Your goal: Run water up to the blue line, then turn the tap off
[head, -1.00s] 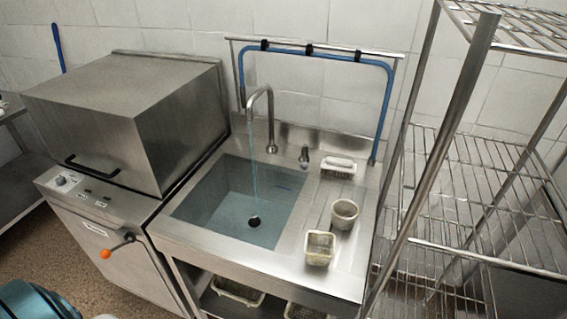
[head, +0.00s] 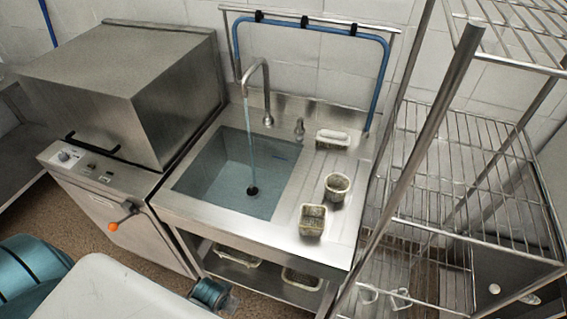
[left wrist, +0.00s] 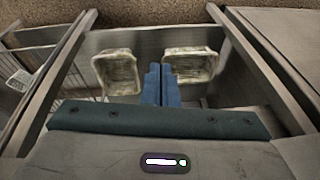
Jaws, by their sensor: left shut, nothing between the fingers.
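The curved metal tap (head: 257,80) stands at the back of the sink. A thin bluish stream of water (head: 248,140) falls from its spout to the dark drain (head: 252,191). The sink basin (head: 205,160) looks blue-tinted, and I cannot tell the water's depth. A short dark blue mark (head: 281,157) shows faintly on the basin's back right wall. A small metal tap lever (head: 299,129) stands right of the spout. My left gripper (left wrist: 162,70) is shut and empty in the left wrist view, in front of the shelf under the sink. My right gripper is not in view.
Two small perforated baskets (head: 312,220) (head: 337,186) and a white-topped brush (head: 333,137) sit on the right drainboard. Baskets (left wrist: 118,72) (left wrist: 190,63) stand on the lower shelf. A boxy steel machine (head: 125,90) is left; a wire rack (head: 450,170) is close on the right.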

